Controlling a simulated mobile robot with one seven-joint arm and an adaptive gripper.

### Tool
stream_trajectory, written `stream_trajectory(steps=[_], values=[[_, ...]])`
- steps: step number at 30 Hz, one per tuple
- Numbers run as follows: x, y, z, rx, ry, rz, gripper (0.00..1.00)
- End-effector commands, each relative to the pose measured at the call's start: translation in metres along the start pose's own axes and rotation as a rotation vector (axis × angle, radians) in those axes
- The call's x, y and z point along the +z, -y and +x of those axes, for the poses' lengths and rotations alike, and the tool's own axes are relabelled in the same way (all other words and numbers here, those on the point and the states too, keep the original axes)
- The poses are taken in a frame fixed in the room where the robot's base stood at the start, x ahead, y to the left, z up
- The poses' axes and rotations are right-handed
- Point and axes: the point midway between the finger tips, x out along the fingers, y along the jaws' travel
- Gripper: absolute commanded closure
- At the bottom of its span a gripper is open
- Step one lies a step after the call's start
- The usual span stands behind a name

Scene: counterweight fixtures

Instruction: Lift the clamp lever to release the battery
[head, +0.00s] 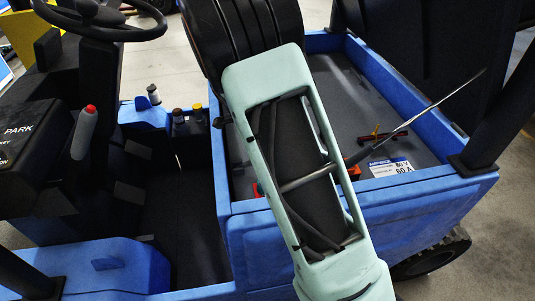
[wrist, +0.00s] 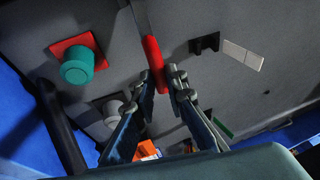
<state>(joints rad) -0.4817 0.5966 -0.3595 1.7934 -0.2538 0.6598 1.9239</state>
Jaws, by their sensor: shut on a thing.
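The clamp lever shows in the wrist view as a grey bar with a red grip (wrist: 154,62). My gripper (wrist: 162,80) has one finger on each side of the lower part of the red grip and is shut on it. In the head view my own arm link hides the gripper and the grip. The grey surface around the lever in the wrist view seems to be the battery top (wrist: 200,20). In the head view a grey surface (head: 350,100) lies inside the blue compartment, with a white label (head: 390,167) reading 80 V and 60 A.
A teal round knob on a red plate (wrist: 78,65) and a grey knob (wrist: 112,108) stand left of my fingers. A black bracket (wrist: 204,43) is at right. A long thin rod (head: 430,105) slants over the compartment's right side. Blue walls (head: 400,95) bound it.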

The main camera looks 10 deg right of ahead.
Motion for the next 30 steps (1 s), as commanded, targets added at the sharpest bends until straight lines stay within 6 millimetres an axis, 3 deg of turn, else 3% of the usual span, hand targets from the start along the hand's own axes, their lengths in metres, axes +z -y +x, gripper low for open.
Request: stream_trajectory(steps=[14, 30], values=[[0.020, 0.006, -0.026, -0.006, -0.287, -0.061, 1.00], [0.060, 0.012, -0.056, -0.007, -0.743, -0.148, 1.00]])
